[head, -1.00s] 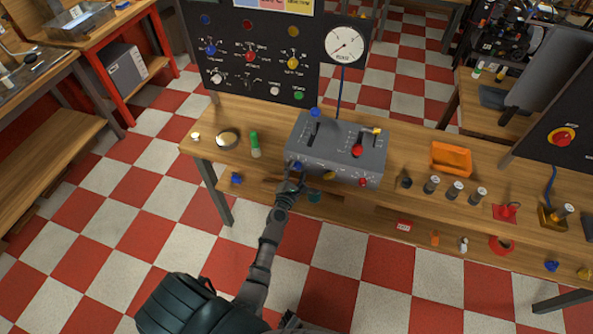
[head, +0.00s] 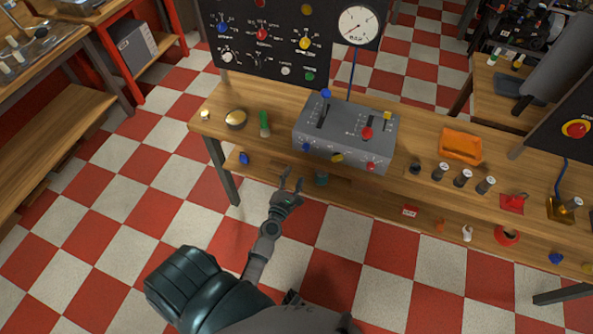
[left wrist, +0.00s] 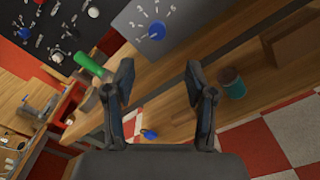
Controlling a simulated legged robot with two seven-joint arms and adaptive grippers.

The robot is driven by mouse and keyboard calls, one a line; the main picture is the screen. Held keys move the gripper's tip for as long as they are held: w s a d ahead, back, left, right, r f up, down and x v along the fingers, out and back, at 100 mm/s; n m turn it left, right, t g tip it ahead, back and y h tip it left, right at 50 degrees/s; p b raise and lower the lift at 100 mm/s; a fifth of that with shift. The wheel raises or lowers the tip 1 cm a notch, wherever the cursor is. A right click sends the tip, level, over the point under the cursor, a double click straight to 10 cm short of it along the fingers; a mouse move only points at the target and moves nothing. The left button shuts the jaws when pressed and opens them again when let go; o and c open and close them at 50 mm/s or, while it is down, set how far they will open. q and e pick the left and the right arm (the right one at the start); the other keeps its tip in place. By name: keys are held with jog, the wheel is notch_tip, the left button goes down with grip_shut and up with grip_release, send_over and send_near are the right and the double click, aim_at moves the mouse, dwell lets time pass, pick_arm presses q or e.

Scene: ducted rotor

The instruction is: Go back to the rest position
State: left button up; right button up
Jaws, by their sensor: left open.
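My left gripper (head: 291,183) is open and empty, in front of the wooden workbench's near edge and below the grey control box (head: 345,135). In the left wrist view its two fingers (left wrist: 158,85) stand apart with nothing between them. The box carries a blue knob (head: 306,147), a yellow knob (head: 337,157) and a red knob (head: 371,166) on its front face. The blue knob also shows in the left wrist view (left wrist: 157,31), beyond the fingers and apart from them. My right gripper is not in view.
A green-capped cylinder (head: 264,124) and a round brass-coloured item (head: 236,119) stand left of the box. An orange tray (head: 461,145) and several dark cylinders stand right. The lower shelf holds a teal jar (head: 321,179) and a blue item (head: 244,158). The checkered floor in front is clear.

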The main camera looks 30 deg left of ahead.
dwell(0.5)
pick_arm(q)
jog(key=s+d+f+m+g+h, duration=0.2)
jog(key=s+d+f+m, duration=0.15)
jog(key=f+m, duration=0.4)
jog(key=s+d+f+m+g+h, duration=0.2)
jog(key=s+d+f+m+g, duration=0.15)
jog(key=f, duration=0.65)
jog(key=s+d+f+m+g+h, duration=0.2)
jog(key=d+f+m, duration=0.35)
jog(key=f, duration=0.25)
jog(key=s+f+m+g, duration=0.3)
jog(key=s+f+m, duration=0.2)
jog(key=s, duration=0.4)
jog(key=s+a+f+m+g+y, duration=0.1)
jog(key=s+f+m+g, duration=0.2)
jog(key=s+f+m, duration=0.2)
jog(key=s+a+f+m+g, duration=0.1)
jog(key=s+f+m+g, duration=0.2)
jog(key=s, duration=1)
notch_tip(320, 180, down, 5)
jog(key=m, duration=0.3)
jog(key=shift+a+y, duration=0.15)
jog(key=shift+y, duration=0.25)
